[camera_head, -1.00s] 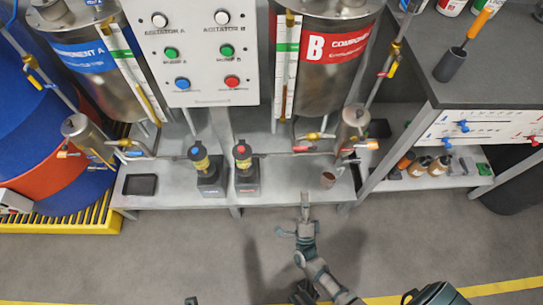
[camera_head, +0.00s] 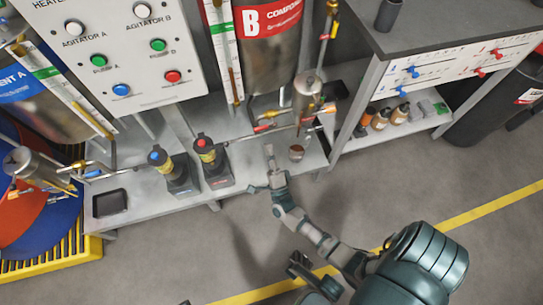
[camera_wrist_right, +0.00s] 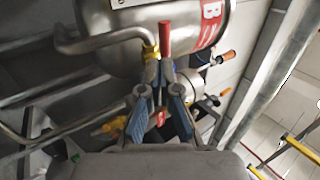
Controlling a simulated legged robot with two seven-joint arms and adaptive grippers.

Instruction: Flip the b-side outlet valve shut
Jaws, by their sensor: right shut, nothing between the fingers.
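The steel B tank (camera_head: 270,55) with its red label stands behind the bench. Its outlet piping below carries brass fittings and a red-handled valve (camera_head: 262,128). My right gripper (camera_head: 269,152) is shut in front of this piping, above the bench edge. In the right wrist view, the fingertips (camera_wrist_right: 162,70) are close below an upright red handle (camera_wrist_right: 165,37) beside a brass fitting (camera_wrist_right: 151,50). Nothing shows gripped, and I cannot tell whether they touch. A tiny dark tip (camera_head: 185,302) at the bottom edge may belong to my left gripper; its jaws are not readable.
Two pumps with a blue and a red top (camera_head: 205,150) stand on the bench, left of the gripper. A side table (camera_head: 440,60) stands further right. The floor in front is clear.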

